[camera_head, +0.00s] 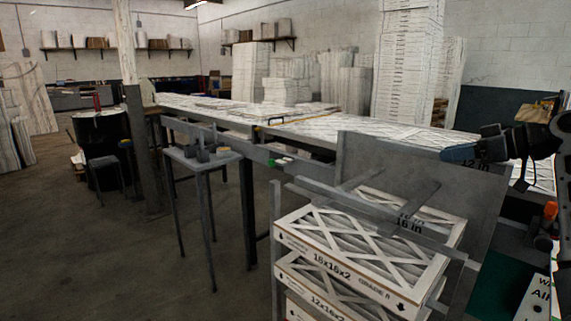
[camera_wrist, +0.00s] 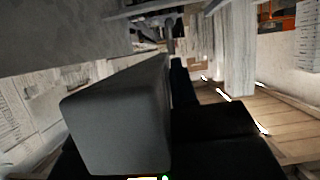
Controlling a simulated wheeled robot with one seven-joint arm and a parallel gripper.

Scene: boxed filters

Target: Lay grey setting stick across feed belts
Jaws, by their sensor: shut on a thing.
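My gripper (camera_head: 488,147) is at the right of the head view, raised in front of a grey upright panel marked with inch sizes. In the wrist view a grey, square-ended bar (camera_wrist: 120,120), which looks like the setting stick, lies along the black fingers, and my gripper is shut on it. Its near end faces the camera and its far end runs away from it. A blue-grey piece (camera_head: 460,153) shows at the gripper's tip in the head view; I cannot tell whether it is the stick. I cannot clearly pick out the feed belts.
Boxed filters (camera_head: 352,262) are stacked in a grey frame below the panel (camera_head: 440,185), with grey bars above them. A long bench (camera_head: 200,104) runs behind. A small grey table (camera_head: 190,162) stands left of centre. The floor (camera_head: 120,265) at front left is clear.

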